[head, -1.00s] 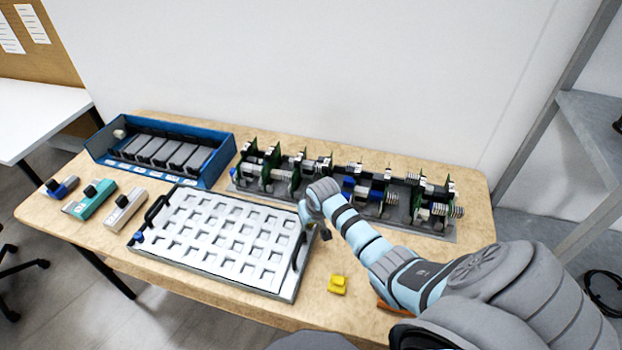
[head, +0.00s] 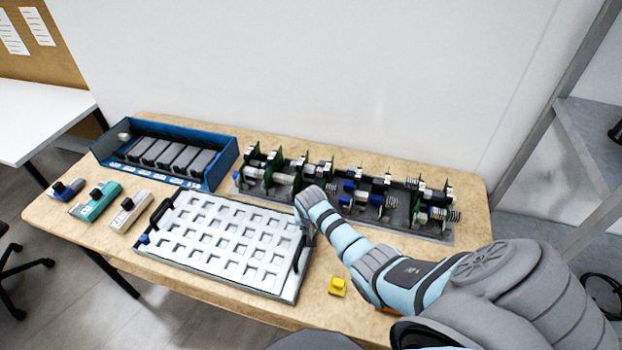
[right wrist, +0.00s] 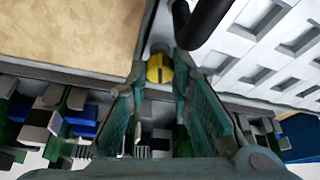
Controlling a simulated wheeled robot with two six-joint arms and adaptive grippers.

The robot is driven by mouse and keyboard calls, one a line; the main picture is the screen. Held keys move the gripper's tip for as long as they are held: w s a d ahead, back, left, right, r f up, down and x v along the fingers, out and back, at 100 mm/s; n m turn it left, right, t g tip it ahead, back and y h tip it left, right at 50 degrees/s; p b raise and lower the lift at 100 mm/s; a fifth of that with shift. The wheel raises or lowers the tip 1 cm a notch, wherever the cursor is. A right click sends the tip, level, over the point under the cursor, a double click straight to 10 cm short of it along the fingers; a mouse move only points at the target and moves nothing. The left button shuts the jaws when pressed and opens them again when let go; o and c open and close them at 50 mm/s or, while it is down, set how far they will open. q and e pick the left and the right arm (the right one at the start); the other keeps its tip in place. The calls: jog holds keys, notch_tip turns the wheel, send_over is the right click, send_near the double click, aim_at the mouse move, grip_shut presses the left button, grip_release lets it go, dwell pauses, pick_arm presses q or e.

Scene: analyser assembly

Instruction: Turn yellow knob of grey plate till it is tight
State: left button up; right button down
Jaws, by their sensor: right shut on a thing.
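The grey plate (head: 197,274), with rows of square recesses and two black handles, lies flat at the front middle of the table. The yellow knob (right wrist: 159,70) shows in the right wrist view at the plate's edge, beside a black handle. It is round with a slot across it. My right gripper (right wrist: 160,66) is shut on the knob, one finger on each side. In the head view the right gripper (head: 304,232) is at the plate's far right corner, and my arm hides the knob there. My left gripper is not in view.
A yellow block (head: 338,287) lies right of the plate. A rack of green boards and coils (head: 436,232) stands behind. A blue box (head: 226,160) holds grey modules at the back left. Several small devices, including a teal one (head: 97,201), lie on the left.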

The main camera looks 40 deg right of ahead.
jog(key=shift+w+r, duration=0.1)
jog(key=c, duration=1.4)
grip_release()
jog(key=v, duration=1.2)
